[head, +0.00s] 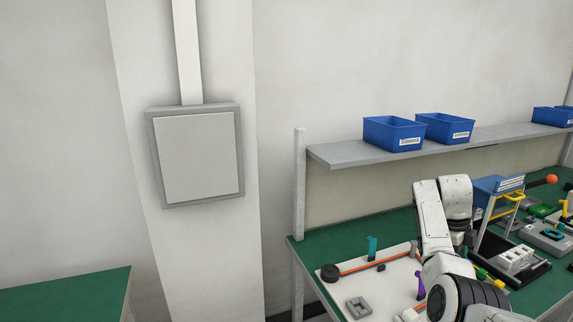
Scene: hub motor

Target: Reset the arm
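My white and black arm rises from the bottom right of the head view, over the green workbench (322,243). It folds at the top, and a second white link runs down behind the first toward the bench. The fingers of my gripper cannot be made out; the arm's own links cover that area. Whether it holds anything is hidden.
A white board (340,291) with an orange strip, a black disc (330,273), a grey block (358,307) and a teal part (372,247) lies left of my arm. Right of it stand a black tray (537,274) and a blue bin (488,190). A shelf (340,155) holds blue bins.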

